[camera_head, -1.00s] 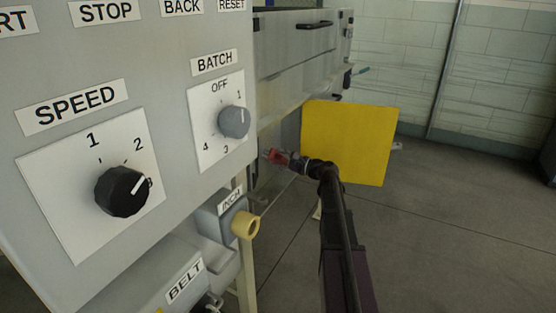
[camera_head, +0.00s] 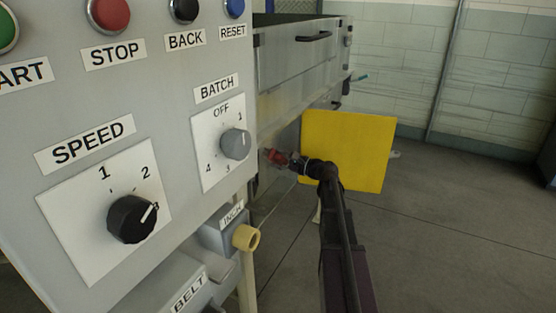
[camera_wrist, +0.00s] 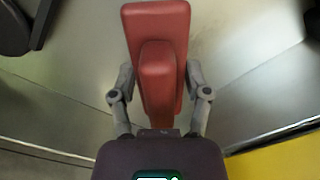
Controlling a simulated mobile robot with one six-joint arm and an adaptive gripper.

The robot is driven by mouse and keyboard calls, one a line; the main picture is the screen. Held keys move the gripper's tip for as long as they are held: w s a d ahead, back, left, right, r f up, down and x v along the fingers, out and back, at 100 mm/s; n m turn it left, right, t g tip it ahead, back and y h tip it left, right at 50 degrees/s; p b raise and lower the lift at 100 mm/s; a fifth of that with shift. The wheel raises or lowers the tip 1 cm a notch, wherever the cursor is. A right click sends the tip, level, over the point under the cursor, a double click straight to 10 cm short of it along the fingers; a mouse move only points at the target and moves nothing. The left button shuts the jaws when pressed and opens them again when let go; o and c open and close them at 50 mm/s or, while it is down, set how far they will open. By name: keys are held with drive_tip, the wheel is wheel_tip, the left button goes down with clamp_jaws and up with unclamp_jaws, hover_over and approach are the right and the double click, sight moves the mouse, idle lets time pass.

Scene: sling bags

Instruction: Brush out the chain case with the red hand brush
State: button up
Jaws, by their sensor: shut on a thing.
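My gripper (camera_head: 287,159) is shut on the red hand brush (camera_wrist: 160,65). In the wrist view the brush lies between the two fingers, its broad red end pointing away from my palm. In the head view the red brush (camera_head: 273,156) shows small, left of the yellow panel, against the machine's lower side. The chain case seems to be the pale, smudged metal space (camera_wrist: 85,40) around the brush in the wrist view; its limits are unclear. The bristles are hidden, and I cannot tell if they touch the metal.
A yellow panel (camera_head: 350,150) stands out beside my arm; its edge also shows in the wrist view (camera_wrist: 280,160). A grey control box (camera_head: 140,120) with knobs and buttons fills the left. A yellow-ended INCH box (camera_head: 246,238) juts out below. Floor at right is clear.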

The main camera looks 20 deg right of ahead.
sight(268, 139)
drive_tip(key=shift+r+p, duration=1.7)
drive_tip(key=shift+w+r+p, duration=0.1)
drive_tip(key=shift+r+p, duration=1.6)
drive_tip(key=shift+r, duration=0.05)
drive_tip(key=shift+a, duration=0.1)
drive_tip(key=shift+f, duration=0.1)
drive_tip(key=shift+f+b, duration=1.7)
drive_tip(key=shift+b, duration=0.05)
